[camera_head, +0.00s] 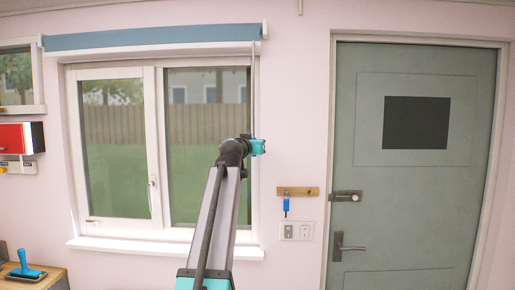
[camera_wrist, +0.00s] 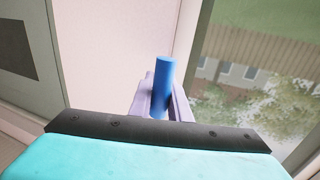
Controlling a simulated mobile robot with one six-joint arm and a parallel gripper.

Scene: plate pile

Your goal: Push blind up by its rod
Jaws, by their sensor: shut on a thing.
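The blue blind (camera_head: 150,37) is rolled up in a narrow band across the top of the window in the head view. Its thin grey rod (camera_head: 253,90) hangs from the blind's right end down to my gripper (camera_head: 257,147). In the wrist view, my gripper (camera_wrist: 162,100) is shut on the rod's blue handle (camera_wrist: 162,85), which stands between the two pale fingers. In the head view the handle is hidden by the gripper and wrist. My arm reaches up in front of the window's right edge.
The window (camera_head: 125,140) is shut, with a white sill (camera_head: 165,248) below. A green door (camera_head: 420,170) stands at right. A wooden hook rail (camera_head: 298,191) with a blue item hangs above a switch plate (camera_head: 296,231). A table (camera_head: 45,277) stands at lower left.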

